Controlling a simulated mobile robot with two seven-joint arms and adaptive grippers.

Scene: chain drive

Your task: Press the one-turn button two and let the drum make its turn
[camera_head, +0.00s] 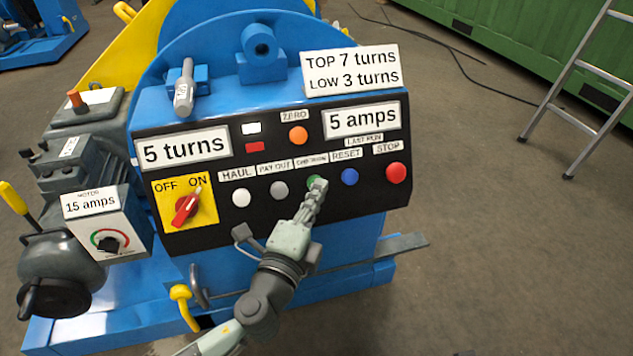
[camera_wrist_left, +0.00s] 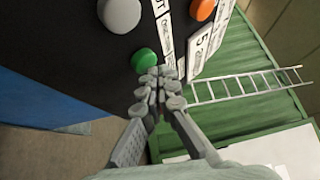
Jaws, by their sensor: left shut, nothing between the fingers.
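The green button (camera_head: 313,181) sits in the panel's lower row under a small label I cannot read well; it also shows in the left wrist view (camera_wrist_left: 144,61). My left gripper (camera_head: 316,190) is shut and empty, its fingertips right at the green button and partly covering it in the head view. In the left wrist view the fingertips (camera_wrist_left: 158,76) are beside the button's lower right edge; I cannot tell whether they touch it. The turns display (camera_head: 184,150) reads 5 turns. The drum's turning cannot be judged. My right gripper is not in view.
Beside the green button are the grey pay-out button (camera_head: 279,190), blue reset button (camera_head: 349,177) and red stop button (camera_head: 396,173). The red switch (camera_head: 186,206) points towards ON. A sign (camera_head: 351,70) reads TOP 7 turns, LOW 3 turns. A ladder (camera_head: 575,85) stands right.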

